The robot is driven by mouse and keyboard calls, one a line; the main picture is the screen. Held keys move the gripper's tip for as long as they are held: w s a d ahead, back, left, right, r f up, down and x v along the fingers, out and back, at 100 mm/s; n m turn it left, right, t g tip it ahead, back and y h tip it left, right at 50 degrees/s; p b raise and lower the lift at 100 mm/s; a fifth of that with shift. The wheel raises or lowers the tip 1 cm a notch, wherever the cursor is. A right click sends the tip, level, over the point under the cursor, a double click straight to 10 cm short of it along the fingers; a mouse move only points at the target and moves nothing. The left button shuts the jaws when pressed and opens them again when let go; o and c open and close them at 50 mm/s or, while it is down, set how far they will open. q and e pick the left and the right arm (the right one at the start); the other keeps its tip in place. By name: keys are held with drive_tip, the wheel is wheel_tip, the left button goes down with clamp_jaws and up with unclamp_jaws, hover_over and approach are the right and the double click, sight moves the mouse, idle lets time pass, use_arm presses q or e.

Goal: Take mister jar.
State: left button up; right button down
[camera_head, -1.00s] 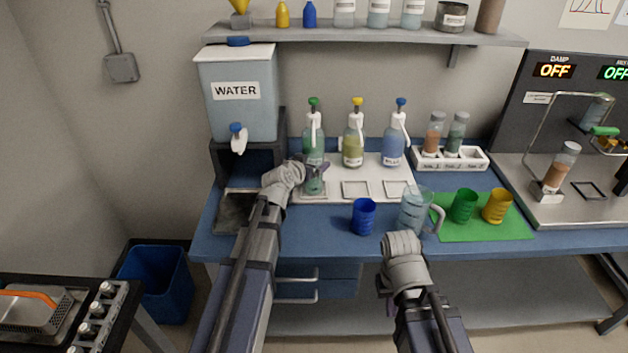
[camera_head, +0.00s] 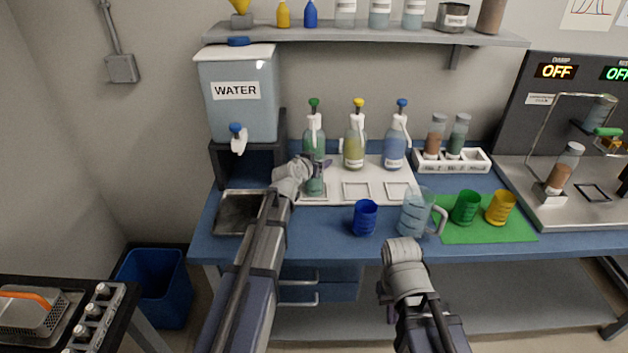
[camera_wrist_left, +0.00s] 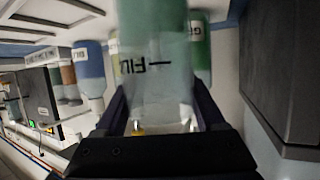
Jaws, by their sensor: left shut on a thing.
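The mister jar (camera_head: 314,187) is a small clear jar with greenish contents. It stands or hovers at the left slot of the white board, in front of the green-topped bottle; I cannot tell whether it touches the board. My left gripper (camera_head: 318,168) is shut on it. In the left wrist view the jar (camera_wrist_left: 155,60) fills the middle between the fingers, with a fill mark on its side. My right gripper (camera_head: 388,303) hangs low before the table's front edge, its fingers mostly hidden by its own wrist.
Green (camera_head: 314,130), yellow (camera_head: 354,145) and blue (camera_head: 394,148) spray bottles stand behind on the white board (camera_head: 340,198). The water tank (camera_head: 238,110) and a metal tray (camera_head: 236,212) are left. A blue cup (camera_head: 364,218) and clear pitcher (camera_head: 415,215) stand at the front.

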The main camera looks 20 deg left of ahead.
use_arm(q)
clamp_jaws()
idle(0.3)
drive_tip(key=shift+r, duration=0.1)
use_arm(e)
drive_tip(key=shift+r, duration=0.1)
